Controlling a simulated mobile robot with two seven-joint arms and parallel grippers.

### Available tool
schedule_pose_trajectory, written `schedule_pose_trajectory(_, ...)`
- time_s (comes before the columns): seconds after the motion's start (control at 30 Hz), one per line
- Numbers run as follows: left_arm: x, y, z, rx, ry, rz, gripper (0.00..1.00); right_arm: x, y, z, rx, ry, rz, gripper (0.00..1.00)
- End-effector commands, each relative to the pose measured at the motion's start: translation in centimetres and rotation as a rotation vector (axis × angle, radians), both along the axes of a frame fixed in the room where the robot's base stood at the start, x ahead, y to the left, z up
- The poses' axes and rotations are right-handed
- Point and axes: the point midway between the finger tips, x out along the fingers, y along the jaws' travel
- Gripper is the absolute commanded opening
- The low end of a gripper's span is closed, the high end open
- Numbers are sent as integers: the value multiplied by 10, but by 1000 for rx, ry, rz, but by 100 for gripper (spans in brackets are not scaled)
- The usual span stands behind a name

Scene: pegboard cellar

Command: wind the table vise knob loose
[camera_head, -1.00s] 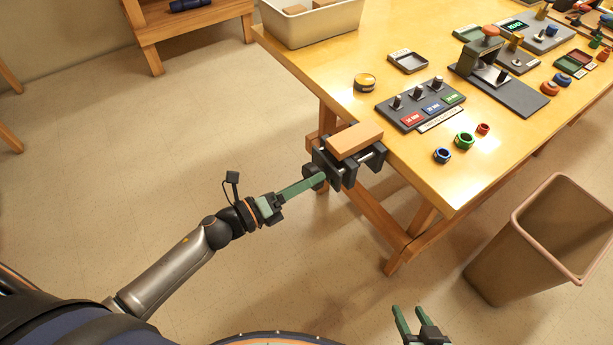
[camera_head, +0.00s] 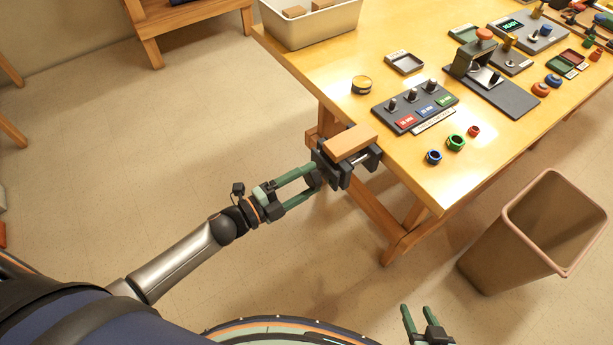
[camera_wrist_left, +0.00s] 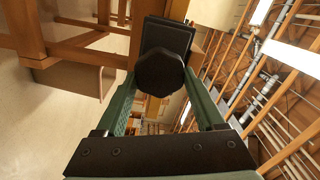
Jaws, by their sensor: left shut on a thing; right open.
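The table vise (camera_head: 334,174) is a dark clamp on the near left edge of the wooden table, with an orange-brown block (camera_head: 350,143) at its top. Its black faceted knob (camera_wrist_left: 160,73) faces my left wrist camera. My left gripper (camera_head: 312,179) is shut on the knob, one green finger on either side of it. In the left wrist view the fingers of my left gripper (camera_wrist_left: 162,80) flank the knob, with the dark vise body behind. My right gripper (camera_head: 419,312) is open and empty at the bottom, away from the table.
A tan bin (camera_head: 530,235) stands on the floor right of the table's near corner. On the table (camera_head: 455,185) are a panel with several small knobs (camera_head: 415,107), coloured rings (camera_head: 455,142) and a pale tub (camera_head: 310,28). The floor left of the vise is clear.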

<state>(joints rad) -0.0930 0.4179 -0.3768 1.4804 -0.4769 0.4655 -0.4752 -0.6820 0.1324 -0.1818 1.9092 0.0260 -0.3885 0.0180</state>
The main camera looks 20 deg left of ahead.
Motion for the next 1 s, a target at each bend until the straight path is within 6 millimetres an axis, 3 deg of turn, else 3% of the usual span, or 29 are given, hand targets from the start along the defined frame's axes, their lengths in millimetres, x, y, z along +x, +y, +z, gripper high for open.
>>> schedule_pose_trajectory(0.4, 0, 1, 2, -159, 124, 0, 15, 0, 1, 12, 2, 0, -1, 50)
schedule_pose_trajectory(0.97, 0, 1, 1, -188, 146, 0, 15, 2, 2, 14, 3, -1, 1, 50)
schedule_pose_trajectory(1.0, 0, 1, 1, -188, 146, 0, 72, 2, 2, 14, 3, -1, 1, 50)
